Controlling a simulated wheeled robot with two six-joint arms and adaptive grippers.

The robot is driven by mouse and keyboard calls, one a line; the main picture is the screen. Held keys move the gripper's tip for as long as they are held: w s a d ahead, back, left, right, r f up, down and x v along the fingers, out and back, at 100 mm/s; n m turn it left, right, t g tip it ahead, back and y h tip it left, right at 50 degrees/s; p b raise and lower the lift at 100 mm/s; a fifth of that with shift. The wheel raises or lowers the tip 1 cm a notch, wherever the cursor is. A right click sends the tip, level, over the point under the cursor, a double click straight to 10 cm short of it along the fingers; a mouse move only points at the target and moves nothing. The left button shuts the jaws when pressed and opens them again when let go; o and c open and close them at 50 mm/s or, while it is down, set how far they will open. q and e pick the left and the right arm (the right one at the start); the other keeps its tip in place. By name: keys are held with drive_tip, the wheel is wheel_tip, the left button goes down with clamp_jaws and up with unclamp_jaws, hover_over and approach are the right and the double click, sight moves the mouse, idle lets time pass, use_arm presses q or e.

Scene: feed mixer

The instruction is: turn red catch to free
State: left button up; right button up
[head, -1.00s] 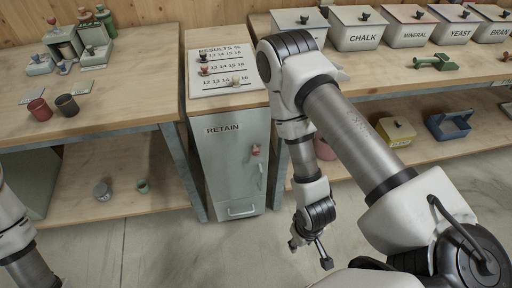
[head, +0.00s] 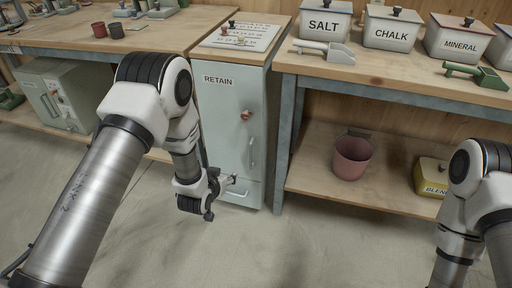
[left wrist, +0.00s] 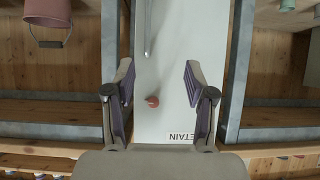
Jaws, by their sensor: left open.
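The red catch (head: 246,115) sits on the upper front of the grey-green cabinet (head: 222,105) labelled RETAIN. It looks like a small red knob; which way it is turned is too small to tell. It also shows in the left wrist view (left wrist: 152,101), where the cabinet appears upside down. My left gripper (head: 222,185) is low in front of the cabinet in the head view. In the left wrist view my left gripper (left wrist: 158,78) is open and empty, with the catch seen between its fingers. My right arm shows at the lower right, but its gripper is out of frame.
Benches flank the cabinet. A pink bucket (head: 352,157) stands on the right lower shelf. A results board (head: 240,37) lies on top. The floor in front is clear.

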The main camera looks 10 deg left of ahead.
sight(244, 117)
use_arm(q)
drive_tip(key=w+r+t+b, duration=0.2)
drive_tip(key=w, duration=0.5)
drive_tip(key=w+r+t+b, duration=0.2)
drive_tip(key=w+r+b, duration=0.1)
drive_tip(key=w, duration=0.4)
drive_tip(key=w+d+r+t+b, duration=0.1)
drive_tip(key=w+r+t+b, duration=0.1)
drive_tip(key=w, duration=0.5)
drive_tip(key=shift+r+t+b, duration=0.3)
drive_tip(key=shift+r+b, duration=0.15)
drive_tip(key=shift+b, duration=0.15)
drive_tip(key=shift+s, duration=0.1)
use_arm(e)
wheel_tip(244, 117, down, 12)
drive_tip(key=shift+f, duration=0.15)
use_arm(q)
drive_tip(key=shift+c, duration=0.4)
use_arm(e)
drive_tip(key=shift+a, duration=0.1)
use_arm(q)
clamp_jaws()
